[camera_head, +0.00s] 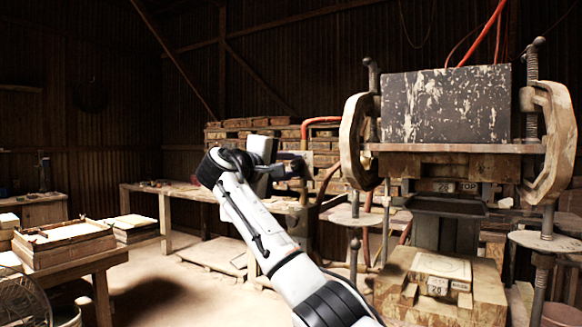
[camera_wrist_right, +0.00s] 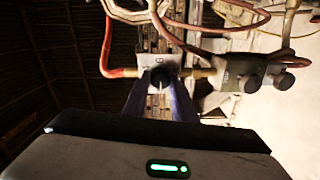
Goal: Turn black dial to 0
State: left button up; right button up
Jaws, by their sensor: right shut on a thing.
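In the head view, my right arm reaches up from the bottom, and its gripper (camera_head: 298,166) points right, in front of stacked wooden pieces. In the right wrist view, the fingers of the right gripper (camera_wrist_right: 160,88) come together on a small black dial (camera_wrist_right: 159,76) on a grey box plate. The fingers cover part of the dial, and no number or mark on it can be read. The dial cannot be made out in the head view. My left gripper is in neither view.
A red-orange pipe (camera_wrist_right: 106,50) enters the dial's box from the left. Another grey box (camera_wrist_right: 243,73) with dark knobs (camera_wrist_right: 283,80) sits to the right, with hoses above.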

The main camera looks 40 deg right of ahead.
jog(key=shift+f, duration=0.1)
jog(key=o, duration=1)
jog(key=shift+o, duration=0.2)
jog(key=shift+a, duration=0.1)
jog(key=b+v, duration=0.2)
jog(key=v, duration=0.8)
jog(key=shift+b, duration=0.4)
jog(key=shift+a, duration=0.15)
